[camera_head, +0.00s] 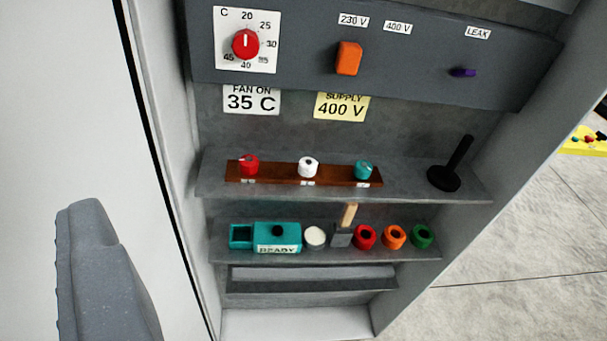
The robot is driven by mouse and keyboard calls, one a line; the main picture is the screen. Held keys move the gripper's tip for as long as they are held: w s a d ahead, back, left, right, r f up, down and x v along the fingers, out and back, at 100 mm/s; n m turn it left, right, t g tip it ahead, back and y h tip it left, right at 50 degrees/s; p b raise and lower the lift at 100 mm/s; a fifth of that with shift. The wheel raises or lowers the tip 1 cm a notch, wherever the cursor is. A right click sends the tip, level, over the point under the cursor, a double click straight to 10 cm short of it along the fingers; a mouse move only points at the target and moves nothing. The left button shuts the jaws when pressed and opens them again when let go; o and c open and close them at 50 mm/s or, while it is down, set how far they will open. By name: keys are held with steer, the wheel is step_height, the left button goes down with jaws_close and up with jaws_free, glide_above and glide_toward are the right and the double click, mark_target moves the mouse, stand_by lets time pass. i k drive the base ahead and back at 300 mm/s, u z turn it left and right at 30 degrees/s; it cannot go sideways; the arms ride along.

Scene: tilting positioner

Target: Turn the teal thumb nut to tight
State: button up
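The teal thumb nut (364,169) sits at the right end of a brown wooden strip (335,178) on the upper shelf of the cabinet. A white nut (308,166) and a red nut (248,164) stand on the same strip to its left. Small white labels are on the strip's front, too small to read. One grey finger of my gripper (103,270) shows at the lower left, well apart from the nut and nearer the camera. The other finger is out of view, so the opening cannot be judged.
A black upright post on a round base (447,176) stands right of the strip. The shelf below holds a teal box (278,236), a brush (345,228) and red, orange and green rings (394,237). A dark control panel (300,45) overhangs above. Cabinet side walls bound both sides.

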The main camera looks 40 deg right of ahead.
mark_target(362, 169)
steer(key=u, duration=1.35)
steer(key=k, duration=1.3)
steer(key=z, duration=1.8)
steer(key=i, duration=0.9)
steer(key=z, duration=0.1)
